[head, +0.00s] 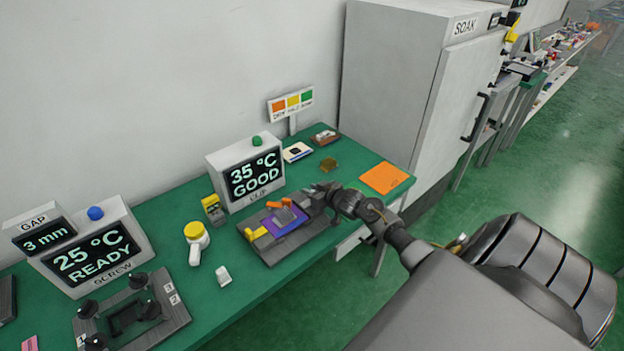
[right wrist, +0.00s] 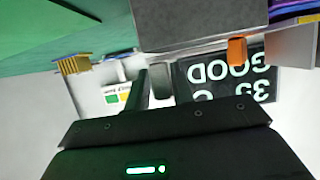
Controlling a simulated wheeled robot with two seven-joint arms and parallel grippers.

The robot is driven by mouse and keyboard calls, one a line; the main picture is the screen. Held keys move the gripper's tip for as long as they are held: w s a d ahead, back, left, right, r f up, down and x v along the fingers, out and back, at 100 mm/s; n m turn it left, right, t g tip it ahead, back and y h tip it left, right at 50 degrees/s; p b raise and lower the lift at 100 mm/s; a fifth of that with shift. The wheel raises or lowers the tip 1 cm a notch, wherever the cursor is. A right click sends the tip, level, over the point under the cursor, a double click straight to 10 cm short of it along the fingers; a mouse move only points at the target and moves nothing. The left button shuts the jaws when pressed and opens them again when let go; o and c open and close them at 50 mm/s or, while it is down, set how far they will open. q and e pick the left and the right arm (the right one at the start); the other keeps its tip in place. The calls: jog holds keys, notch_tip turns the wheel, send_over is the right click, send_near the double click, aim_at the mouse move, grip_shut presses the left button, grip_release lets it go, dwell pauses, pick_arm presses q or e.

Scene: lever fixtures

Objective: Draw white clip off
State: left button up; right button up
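The clip fixture (head: 268,250) is a dark base on the green table, in front of the display marked CLIP. It carries a purple board (head: 291,224) with a pale grey piece (head: 283,215) on it. I cannot tell whether that piece is the white clip. An orange lever (head: 286,203) is at the fixture's back and a yellow one (head: 255,233) at its left; the orange one also shows in the right wrist view (right wrist: 237,50). My right gripper (head: 318,191) is at the fixture's right end; its finger gap is unclear. My left gripper is out of view.
The CLIP display (head: 252,175) reads 35 °C GOOD and stands close behind the fixture. A small white block (head: 223,275) and a white-and-yellow tool (head: 197,243) lie to the left. An orange mat (head: 384,178) lies right. A tall SOAK cabinet (head: 392,90) stands at the back right.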

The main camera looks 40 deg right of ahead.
jog(key=v, duration=1)
jog(key=shift+s+r+b, duration=0.25)
jog(key=shift+s+b, duration=0.1)
jog(key=shift+b, duration=0.1)
